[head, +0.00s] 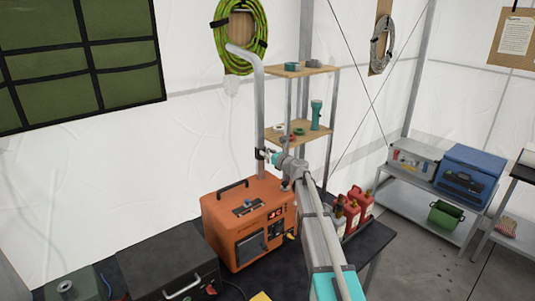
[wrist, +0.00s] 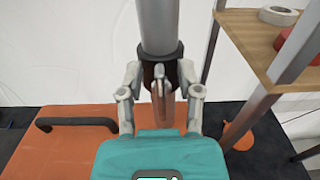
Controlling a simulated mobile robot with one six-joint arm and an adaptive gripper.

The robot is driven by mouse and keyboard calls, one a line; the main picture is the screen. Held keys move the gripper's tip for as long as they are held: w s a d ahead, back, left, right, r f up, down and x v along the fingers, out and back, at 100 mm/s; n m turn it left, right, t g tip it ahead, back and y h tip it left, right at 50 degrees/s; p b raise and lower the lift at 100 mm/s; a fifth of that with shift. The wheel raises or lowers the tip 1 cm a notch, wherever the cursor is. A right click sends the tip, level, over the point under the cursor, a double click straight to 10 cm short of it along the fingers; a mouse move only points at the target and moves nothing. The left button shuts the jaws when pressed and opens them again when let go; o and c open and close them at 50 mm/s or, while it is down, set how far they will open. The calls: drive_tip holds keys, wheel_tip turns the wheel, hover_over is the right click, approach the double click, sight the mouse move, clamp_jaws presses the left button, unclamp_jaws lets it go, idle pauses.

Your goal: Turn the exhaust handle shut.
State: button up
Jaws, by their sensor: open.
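The grey exhaust pipe (head: 259,110) rises behind the orange machine (head: 238,222) and bends at its top. A dark collar (wrist: 160,52) is around the pipe; in the head view it is small and partly behind my gripper (head: 270,157). In the wrist view, the narrow exhaust handle (wrist: 161,88) hangs roughly vertical below the collar. My gripper (wrist: 160,72) is open, with one finger on each side of the handle. Gaps show between the fingers and the handle.
A shelf (head: 300,70) with small items stands just right of the pipe. Red cans (head: 358,203) stand right of the machine on the dark table (head: 375,240). A black carry handle (wrist: 75,122) is on the machine's top. White tent wall is behind.

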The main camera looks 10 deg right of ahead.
sight(258, 155)
clamp_jaws()
drive_tip(key=shift+a+n, duration=0.1)
drive_tip(key=shift+n, duration=0.2)
idle(0.3)
drive_tip(key=n, duration=0.5)
drive_tip(key=a+f+n+b, duration=0.1)
drive_tip(key=n, duration=0.5)
drive_tip(key=s+f+n+b, duration=0.1)
drive_tip(key=n, duration=0.5)
drive_tip(key=shift+a, duration=0.3)
drive_tip(key=shift+s+n, duration=0.1)
drive_tip(key=shift+n, duration=0.2)
